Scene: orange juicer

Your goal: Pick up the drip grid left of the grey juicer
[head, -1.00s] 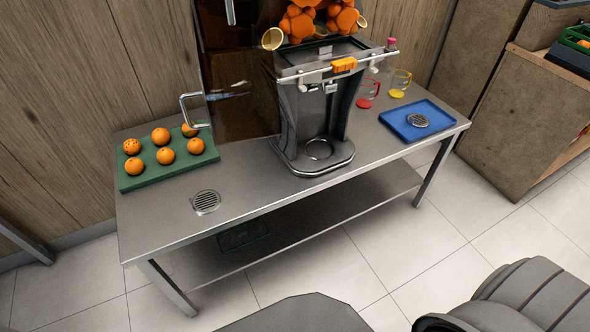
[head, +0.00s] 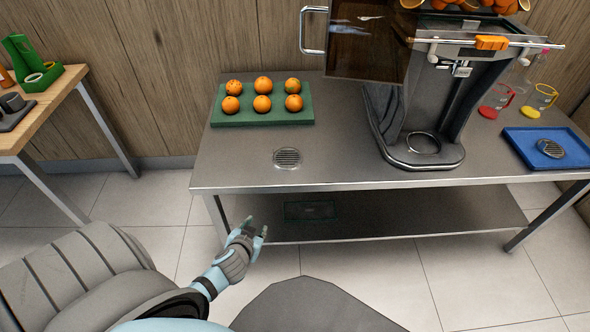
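The drip grid (head: 287,158) is a small round slotted metal disc. It lies flat on the steel table, left of the grey juicer (head: 410,110) and in front of the green orange tray. A second, similar grid (head: 550,148) lies in the blue tray at the right. My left gripper (head: 255,228) is in front of the table, below and left of the drip grid and apart from it. Its fingers are spread with nothing between them. My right gripper is not in view.
The green tray (head: 218,117) with several oranges sits at the back left of the steel table (head: 330,150). The blue tray (head: 515,136) and two jugs stand right of the juicer. A wooden table (head: 40,108) stands at far left. The steel around the drip grid is clear.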

